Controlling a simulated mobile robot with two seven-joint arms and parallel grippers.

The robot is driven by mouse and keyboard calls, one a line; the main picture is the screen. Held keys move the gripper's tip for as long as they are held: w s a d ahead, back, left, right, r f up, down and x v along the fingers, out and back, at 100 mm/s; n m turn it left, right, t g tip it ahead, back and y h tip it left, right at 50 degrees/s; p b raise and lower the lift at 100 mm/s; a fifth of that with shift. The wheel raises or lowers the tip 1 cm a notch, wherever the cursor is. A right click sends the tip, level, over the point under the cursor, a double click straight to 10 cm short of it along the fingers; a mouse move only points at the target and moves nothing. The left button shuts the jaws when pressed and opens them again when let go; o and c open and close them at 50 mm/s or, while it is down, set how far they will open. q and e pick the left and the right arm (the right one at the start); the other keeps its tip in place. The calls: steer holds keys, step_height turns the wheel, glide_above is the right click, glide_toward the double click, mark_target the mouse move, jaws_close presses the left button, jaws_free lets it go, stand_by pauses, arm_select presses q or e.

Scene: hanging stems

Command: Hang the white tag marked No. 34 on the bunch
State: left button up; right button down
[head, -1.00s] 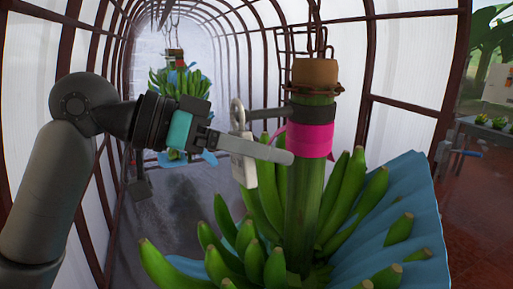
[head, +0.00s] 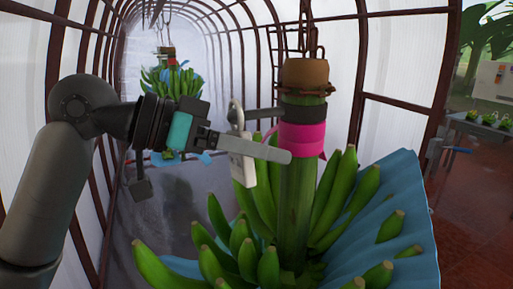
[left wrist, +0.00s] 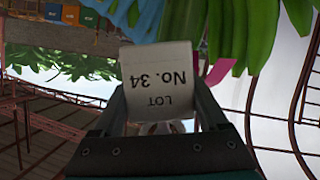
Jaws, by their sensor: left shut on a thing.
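The white tag (head: 243,167) hangs upright at my left gripper (head: 262,150), which is shut on it. In the left wrist view the tag (left wrist: 158,82) sits between the fingers, its print "LOT No. 34" upside down. Its grey loop (head: 236,112) stands up above the fingers. The banana bunch (head: 300,200) hangs at centre right, its thick green stem wrapped with a pink band (head: 301,139) and a black band (head: 303,113). A dark peg (head: 264,115) points left from the black band. The loop is at the peg's left end; I cannot tell whether it is around it. My right gripper is out of view.
A blue sheet (head: 385,215) lies behind the bananas at right. Another bunch (head: 172,82) hangs farther back on the left. A brown-framed tunnel with pale walls surrounds the aisle. A table (head: 490,128) stands at far right.

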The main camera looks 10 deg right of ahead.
mark_target(300, 159)
arm_select(q)
steer(key=shift+w+d+p, duration=0.3)
steer(key=shift+d+p, duration=0.15)
steer(key=shift+d, duration=0.5)
steer(key=shift+w+d+p, duration=0.1)
steer(key=shift+d+p, duration=0.2)
steer(key=shift+p, duration=0.05)
stand_by(0.5)
steer(key=shift+s+d+f, duration=0.3)
steer(key=shift+d, duration=0.05)
stand_by(0.6)
steer(key=shift+s, duration=0.15)
steer(key=shift+f, duration=0.1)
stand_by(0.3)
steer(key=o, duration=1.5)
steer(key=shift+a, duration=0.1)
